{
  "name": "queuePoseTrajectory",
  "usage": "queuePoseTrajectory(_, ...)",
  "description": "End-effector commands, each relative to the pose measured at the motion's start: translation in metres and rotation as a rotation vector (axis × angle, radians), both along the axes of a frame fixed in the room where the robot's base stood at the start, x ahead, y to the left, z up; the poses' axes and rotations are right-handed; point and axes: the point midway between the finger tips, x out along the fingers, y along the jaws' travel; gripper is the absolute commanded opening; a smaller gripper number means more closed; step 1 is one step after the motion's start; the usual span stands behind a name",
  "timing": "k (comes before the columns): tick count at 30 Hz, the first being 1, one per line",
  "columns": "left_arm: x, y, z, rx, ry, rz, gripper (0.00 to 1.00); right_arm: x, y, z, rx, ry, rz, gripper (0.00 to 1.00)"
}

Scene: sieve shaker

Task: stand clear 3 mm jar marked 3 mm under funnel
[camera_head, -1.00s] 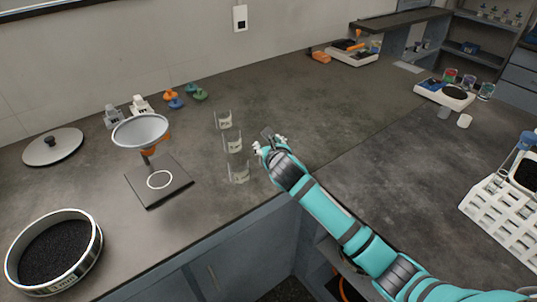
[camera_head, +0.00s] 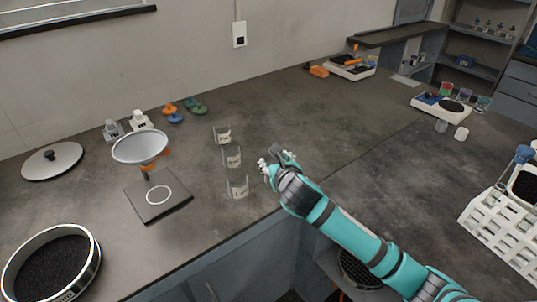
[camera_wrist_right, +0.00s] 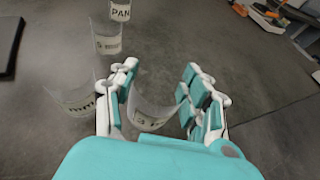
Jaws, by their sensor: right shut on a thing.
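My right gripper (camera_head: 275,163) is just right of a row of clear jars on the bench. In the right wrist view its fingers (camera_wrist_right: 158,95) are shut on a clear jar with a label reading "3 m" (camera_wrist_right: 150,118), partly cut off; this is the 3 mm jar. In the head view I cannot make that jar out. The funnel (camera_head: 140,147) is held on a stand above a dark base plate (camera_head: 140,209) with a white ring (camera_head: 159,195). The plate is bare. My left gripper is not in view.
Other clear jars stand close left of the gripper: one marked PAN (camera_wrist_right: 120,10), one marked 5 (camera_wrist_right: 108,42) and one ending in mm (camera_wrist_right: 76,100). A sieve with dark grains (camera_head: 53,268) is at the front left, a lid (camera_head: 52,161) behind it.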

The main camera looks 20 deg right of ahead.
Motion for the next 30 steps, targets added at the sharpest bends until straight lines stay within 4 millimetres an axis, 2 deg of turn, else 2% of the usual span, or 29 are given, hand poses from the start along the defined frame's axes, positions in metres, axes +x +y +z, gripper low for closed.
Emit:
queuePoseTrajectory(1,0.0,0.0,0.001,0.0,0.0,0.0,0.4,-0.016,-0.001,0.001,-0.004,0.0,0.003,0.16)
queuePoseTrajectory(6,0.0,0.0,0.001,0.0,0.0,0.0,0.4,-0.058,-0.002,0.005,-0.002,0.0,0.003,0.16)
queuePoseTrajectory(14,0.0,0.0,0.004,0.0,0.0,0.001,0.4,-0.098,-0.002,0.011,-0.002,0.001,0.006,0.16)
queuePoseTrajectory(21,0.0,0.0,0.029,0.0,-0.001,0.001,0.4,-0.157,0.008,0.042,-0.001,0.003,0.059,0.16)
queuePoseTrajectory(25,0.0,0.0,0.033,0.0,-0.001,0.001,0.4,-0.174,0.011,0.051,0.0,0.002,0.076,0.16)
queuePoseTrajectory(30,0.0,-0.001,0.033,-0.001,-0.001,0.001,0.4,-0.176,0.011,0.051,-0.001,0.0,0.077,0.16)
